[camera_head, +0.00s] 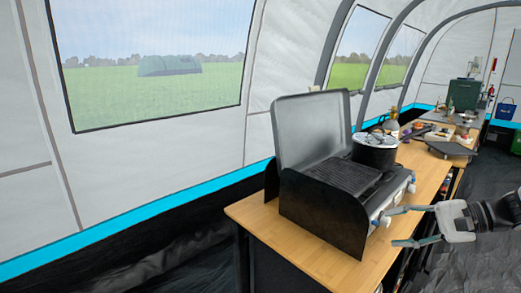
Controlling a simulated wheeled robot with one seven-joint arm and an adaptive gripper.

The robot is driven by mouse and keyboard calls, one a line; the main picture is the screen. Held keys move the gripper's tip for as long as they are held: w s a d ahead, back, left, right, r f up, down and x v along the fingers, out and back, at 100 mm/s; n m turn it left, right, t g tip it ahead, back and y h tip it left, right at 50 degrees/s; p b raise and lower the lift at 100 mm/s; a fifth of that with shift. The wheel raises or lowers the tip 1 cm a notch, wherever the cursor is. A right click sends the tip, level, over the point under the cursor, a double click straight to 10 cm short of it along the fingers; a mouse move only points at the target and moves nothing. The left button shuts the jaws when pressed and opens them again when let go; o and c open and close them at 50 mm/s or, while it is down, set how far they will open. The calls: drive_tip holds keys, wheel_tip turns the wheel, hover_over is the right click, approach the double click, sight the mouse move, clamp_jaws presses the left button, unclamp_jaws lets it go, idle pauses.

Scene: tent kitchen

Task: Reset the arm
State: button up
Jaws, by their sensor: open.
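My gripper (404,226) reaches in from the right edge, with its two pale fingers spread apart and pointing left. It is open, and nothing shows between its fingers. The fingertips are close to the front right side of the camping stove (325,212), near its knobs. I cannot tell whether a fingertip touches the stove. Only the end of my arm (500,212) shows; the rest is out of view.
The stove has its lid (313,130) up and stands on a wooden table (255,220). A dark pot (375,152) sits on its far side. Several utensils and containers lie farther back. Dark floor (480,262) is open at right. The tent wall (150,175) runs along the left.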

drive_tip(key=s+a+r+n+g+h+p, duration=0.5)
drive_tip(key=s+a+r, duration=0.4)
drive_tip(key=s+a, duration=0.45)
drive_tip(key=s+a+r+n+t+h+p, duration=0.1)
drive_tip(key=s+a+r+n+h, duration=0.1)
drive_tip(key=s, duration=0.5)
drive_tip(key=s+a+r+n+t+h+p, duration=0.1)
drive_tip(key=s+r+n+h+p, duration=0.1)
drive_tip(key=s+r+n+h, duration=0.2)
drive_tip(key=s+r, duration=0.1)
drive_tip(key=s, duration=0.1)
drive_tip(key=shift+s+a+r+n+t+h, duration=0.3)
drive_tip(key=shift+s+a+t, duration=0.05)
drive_tip(key=shift+s+t, duration=0.05)
drive_tip(key=shift+c, duration=0.4)
